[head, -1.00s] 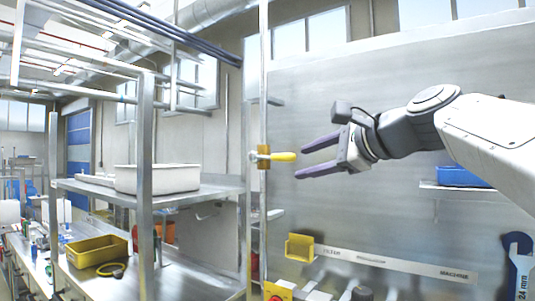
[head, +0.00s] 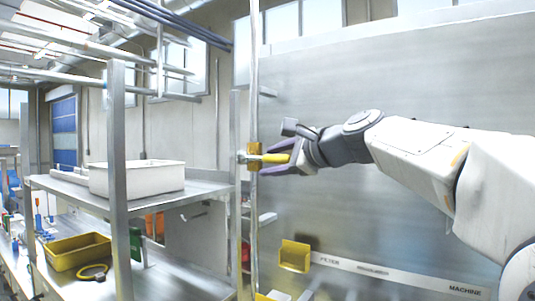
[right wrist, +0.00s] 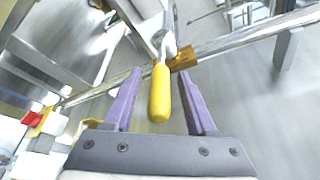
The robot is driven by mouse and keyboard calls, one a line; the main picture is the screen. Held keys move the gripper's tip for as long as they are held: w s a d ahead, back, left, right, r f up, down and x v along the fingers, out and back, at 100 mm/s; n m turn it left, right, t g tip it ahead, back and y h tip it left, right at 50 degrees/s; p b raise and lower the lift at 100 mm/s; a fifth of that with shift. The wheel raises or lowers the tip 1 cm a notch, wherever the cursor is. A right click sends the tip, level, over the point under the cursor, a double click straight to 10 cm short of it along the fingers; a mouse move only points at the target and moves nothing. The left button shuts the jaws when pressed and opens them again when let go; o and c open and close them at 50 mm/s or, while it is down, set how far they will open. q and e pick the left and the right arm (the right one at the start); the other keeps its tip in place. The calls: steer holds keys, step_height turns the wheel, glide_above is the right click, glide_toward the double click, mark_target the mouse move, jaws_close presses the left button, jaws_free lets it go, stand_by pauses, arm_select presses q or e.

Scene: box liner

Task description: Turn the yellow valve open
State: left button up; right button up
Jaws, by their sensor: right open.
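The yellow valve handle (head: 270,158) sticks out to the right from a brass valve body (head: 253,157) on a vertical metal pipe (head: 254,80) in the head view. My right gripper (head: 276,158) is open, with one purple finger above the handle and one below in that view. In the right wrist view the yellow handle (right wrist: 160,94) lies between the two spread fingers of the right gripper (right wrist: 163,78), with a gap on each side. The brass body (right wrist: 183,59) sits on the pipe beyond the fingertips. My left gripper is not in view.
A large metal panel (head: 400,110) stands behind my right arm. A yellow holder (head: 295,256) is on it below the valve. To the left, a metal shelf (head: 200,190) bears a white bin (head: 137,178), and a yellow crate (head: 78,250) sits lower down.

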steer(key=shift+x, duration=0.75)
jaws_close()
stand_by(0.9)
